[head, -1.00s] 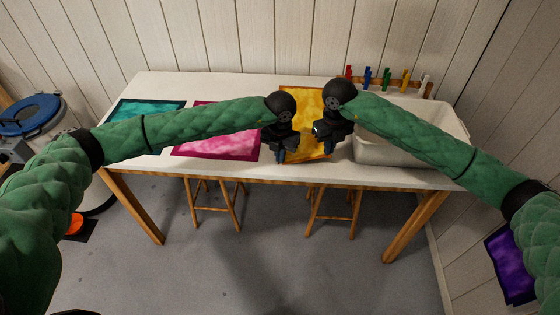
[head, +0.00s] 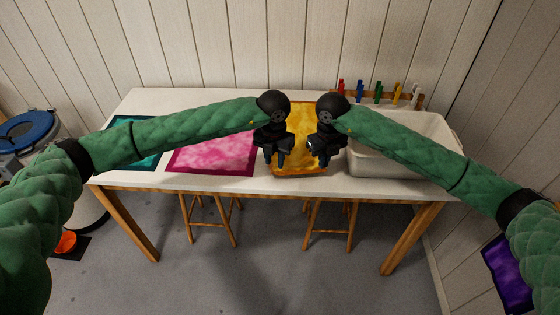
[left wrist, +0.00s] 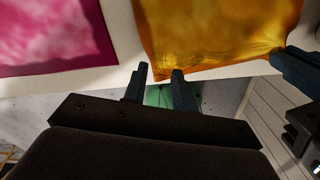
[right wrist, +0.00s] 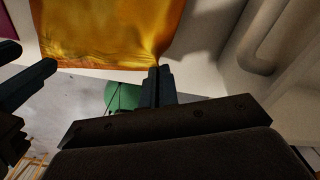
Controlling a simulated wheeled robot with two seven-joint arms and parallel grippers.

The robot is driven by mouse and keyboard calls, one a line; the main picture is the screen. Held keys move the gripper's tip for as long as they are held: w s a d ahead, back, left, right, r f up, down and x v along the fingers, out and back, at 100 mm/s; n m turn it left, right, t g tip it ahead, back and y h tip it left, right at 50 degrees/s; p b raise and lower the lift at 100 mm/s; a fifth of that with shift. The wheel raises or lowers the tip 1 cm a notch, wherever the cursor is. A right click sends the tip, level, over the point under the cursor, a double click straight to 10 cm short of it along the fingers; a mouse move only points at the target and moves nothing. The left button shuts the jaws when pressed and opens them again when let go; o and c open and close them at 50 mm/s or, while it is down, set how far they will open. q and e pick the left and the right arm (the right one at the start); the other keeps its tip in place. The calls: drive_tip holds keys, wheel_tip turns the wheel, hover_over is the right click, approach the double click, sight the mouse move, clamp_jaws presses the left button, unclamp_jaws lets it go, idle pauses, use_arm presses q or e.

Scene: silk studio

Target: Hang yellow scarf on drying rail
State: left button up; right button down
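The yellow scarf (head: 303,118) lies on the white table (head: 200,102), its near edge at the table's front edge. My right gripper (head: 318,160) is at its near right corner. In the right wrist view its fingers (right wrist: 158,72) are close together on the scarf's edge (right wrist: 105,35), where folds gather. My left gripper (head: 274,161) is at the near left side. In the left wrist view its fingers (left wrist: 158,72) stand apart with a gap, just below the scarf's near edge (left wrist: 215,35); no cloth shows pinched between them. I see no drying rail clearly.
A pink scarf (head: 213,152) and a teal scarf (head: 146,161) lie left on the table. A pale basin (head: 385,166) stands right, with colored clips (head: 378,92) behind it. A purple cloth (head: 508,275) hangs at the lower right. Stools (head: 330,222) stand under the table.

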use_arm(q)
drive_tip(key=o, duration=1.3)
use_arm(e)
drive_tip(key=shift+r+p, duration=0.65)
use_arm(q)
wheel_tip(320, 180, up, 6)
drive_tip(key=shift+f, duration=0.25)
